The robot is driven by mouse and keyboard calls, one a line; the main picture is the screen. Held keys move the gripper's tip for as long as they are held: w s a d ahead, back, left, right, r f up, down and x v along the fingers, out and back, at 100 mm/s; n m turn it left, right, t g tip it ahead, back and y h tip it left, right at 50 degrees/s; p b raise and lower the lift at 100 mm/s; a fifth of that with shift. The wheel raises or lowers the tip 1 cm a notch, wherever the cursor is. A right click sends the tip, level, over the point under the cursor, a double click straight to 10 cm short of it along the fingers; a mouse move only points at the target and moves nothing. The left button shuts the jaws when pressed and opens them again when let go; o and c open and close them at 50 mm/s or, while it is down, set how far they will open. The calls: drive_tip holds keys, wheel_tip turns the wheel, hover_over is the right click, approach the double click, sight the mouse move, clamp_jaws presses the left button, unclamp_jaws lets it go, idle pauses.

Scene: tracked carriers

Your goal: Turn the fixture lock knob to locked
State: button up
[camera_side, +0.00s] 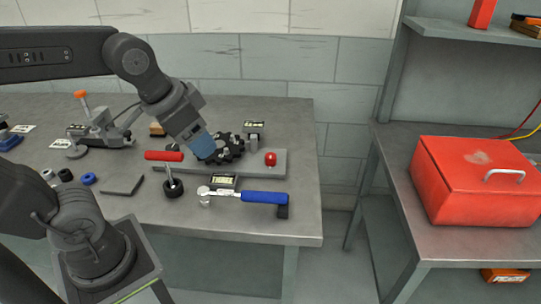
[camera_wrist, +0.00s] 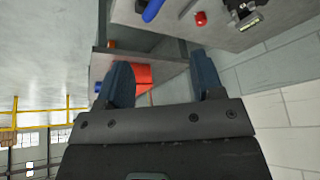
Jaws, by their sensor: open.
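The red knob (camera_side: 271,159) sits near the right end of the grey fixture plate (camera_side: 273,170) on the bench. It also shows in the wrist view (camera_wrist: 201,18) near the top edge. Its locked or unlocked setting cannot be read. My gripper (camera_side: 205,151) points down and right above the plate, to the left of the knob and apart from it. In the side view it overlaps the left part of the black toothed wheel (camera_side: 231,150); contact cannot be told. In the wrist view the jaws (camera_wrist: 163,75) are spread with nothing held between them.
A torque wrench with a blue handle (camera_side: 262,197) lies before the plate. Small labelled blocks are around the plate. A red toolbox (camera_side: 478,180) is on the right-hand bench, across a gap.

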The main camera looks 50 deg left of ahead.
drive_tip(key=w+a+m+g, duration=0.25)
drive_tip(key=w+m, duration=0.25)
drive_tip(key=w, duration=0.8)
drive_tip(key=m+g, duration=0.3)
drive_tip(key=m, duration=0.2)
hover_over(271, 156)
wheel_tip(271, 156, down, 10)
drive_tip(key=r, duration=0.1)
drive_tip(key=shift+t, duration=0.25)
wheel_tip(271, 156, down, 14)
drive_tip(key=shift+a+r, duration=0.1)
drive_tip(key=shift+r, duration=0.05)
drive_tip(key=c, duration=0.9)
